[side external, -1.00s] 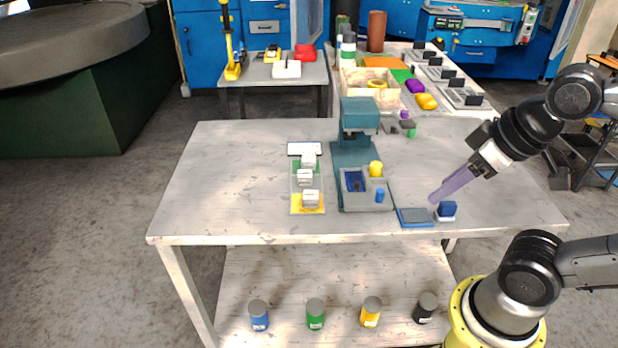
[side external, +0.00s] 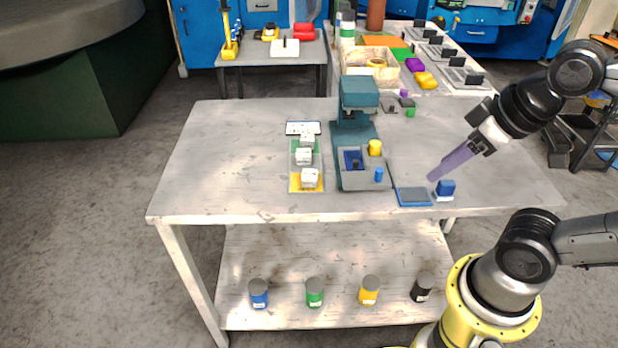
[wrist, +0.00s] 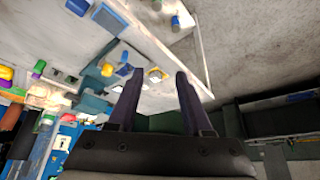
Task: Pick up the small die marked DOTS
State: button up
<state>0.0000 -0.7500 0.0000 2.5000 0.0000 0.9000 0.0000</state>
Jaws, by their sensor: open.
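Three small whitish dies stand in a row on a strip with green, grey and yellow zones (side external: 293,184): a far die (side external: 307,141), a middle die (side external: 304,157) and a near die (side external: 310,178) on yellow. Their markings are too small to read, so I cannot tell which is DOTS. My gripper (side external: 434,178) is open and empty, above the table's right part, well right of the dies. In the wrist view my gripper (wrist: 158,76) shows two separated dark purple fingers, with a small whitish block on yellow beyond them.
A teal press (side external: 359,93) with a grey base stands just right of the strip, carrying a yellow cylinder (side external: 375,147) and a blue one (side external: 379,174). A blue pad (side external: 414,197) and blue block (side external: 446,187) lie near the front edge. The table's left part is clear.

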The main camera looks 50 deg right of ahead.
dwell(0.3)
jog(key=o, duration=0.6)
jog(key=shift+c, duration=0.2)
